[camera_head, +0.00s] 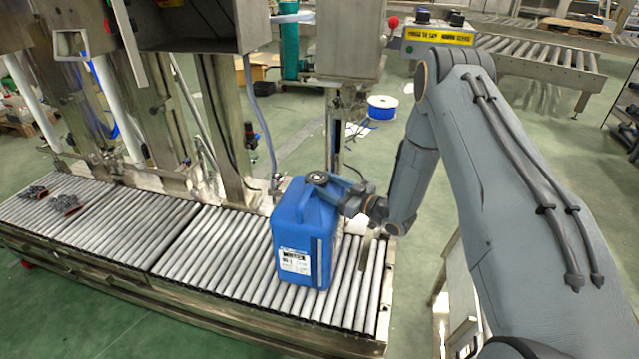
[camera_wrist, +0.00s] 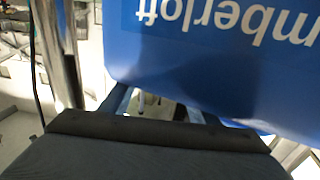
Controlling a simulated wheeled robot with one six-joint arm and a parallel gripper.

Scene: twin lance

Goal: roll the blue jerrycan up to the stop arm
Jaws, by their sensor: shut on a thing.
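The blue jerrycan (camera_head: 300,235) stands upright on the roller conveyor, near its right end. A white label is on its front, and a dark round cap is on top. My gripper (camera_head: 345,190) comes from the right and is shut on the jerrycan at its upper right side. In the wrist view the jerrycan (camera_wrist: 220,85) fills the upper right, with large white upside-down lettering. The gripper body hides the exact contact there. I cannot tell for certain which part is the stop arm.
The roller conveyor (camera_head: 185,240) runs left from the jerrycan, with clear rollers for a long stretch. Small dark parts (camera_head: 62,200) lie at its far left. Metal posts and a steel cabinet (camera_head: 190,25) stand along its back edge. A blue and white spool (camera_head: 382,107) is on the floor behind.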

